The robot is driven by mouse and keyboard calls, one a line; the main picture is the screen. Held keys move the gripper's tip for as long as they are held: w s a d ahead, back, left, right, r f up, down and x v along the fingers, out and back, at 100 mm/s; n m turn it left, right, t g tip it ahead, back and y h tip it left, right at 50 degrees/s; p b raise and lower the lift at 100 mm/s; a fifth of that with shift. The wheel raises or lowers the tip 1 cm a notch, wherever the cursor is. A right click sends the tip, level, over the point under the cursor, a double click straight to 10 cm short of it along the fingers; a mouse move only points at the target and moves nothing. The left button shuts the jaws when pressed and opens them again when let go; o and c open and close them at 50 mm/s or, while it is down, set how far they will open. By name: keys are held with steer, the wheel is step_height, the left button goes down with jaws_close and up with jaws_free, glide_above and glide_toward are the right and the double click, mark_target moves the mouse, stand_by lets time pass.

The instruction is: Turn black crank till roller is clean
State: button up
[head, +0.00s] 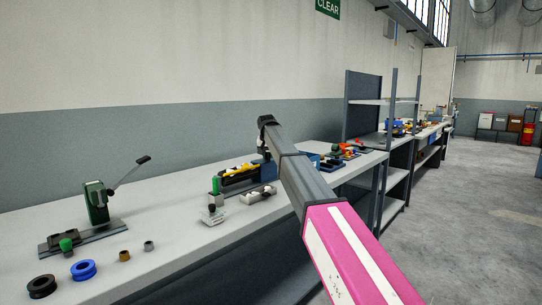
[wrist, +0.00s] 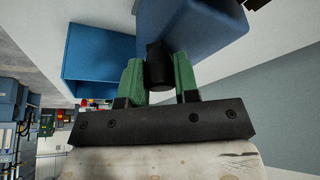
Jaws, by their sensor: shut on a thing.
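In the wrist view my gripper (wrist: 159,82) has two green fingers on either side of a black cylindrical handle (wrist: 158,66), shut on it. The handle, which looks like the black crank's grip, stands in front of a blue housing (wrist: 200,25). In the head view my arm reaches over the workbench (head: 200,200), and its far end hides the gripper and the crank. A blue machine with a yellow part (head: 240,172) shows just left of my arm. I cannot make out the roller's surface or whether it is clean.
A green lever press (head: 97,203) stands at the bench's left. Black (head: 41,286) and blue (head: 83,269) rings lie near the front edge. A blue open box (wrist: 97,60) is beside the housing in the wrist view. Shelving (head: 375,110) stands beyond my arm. The floor (head: 475,200) at right is clear.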

steer(key=a+m, duration=0.1)
steer(key=m, duration=0.1)
steer(key=m+h, duration=0.1)
steer(key=a+m+h, duration=0.1)
steer(key=m, duration=0.1)
steer(key=shift+w+a+m+g, duration=0.1)
steer(key=shift+a+m+g, duration=0.2)
steer(key=shift+a, duration=0.05)
steer(key=shift+w+a+m+g+h, duration=0.2)
steer(key=shift+a+m+g+h, duration=0.15)
steer(key=shift+m, duration=0.75)
steer(key=shift+w+a+m+g+h, duration=0.25)
steer(key=shift+a+m+h, duration=0.2)
steer(key=shift+m, duration=0.65)
steer(key=o, duration=0.9)
steer(key=v, duration=1)
steer(key=shift+s+a+r, duration=0.1)
steer(key=shift+r, duration=0.25)
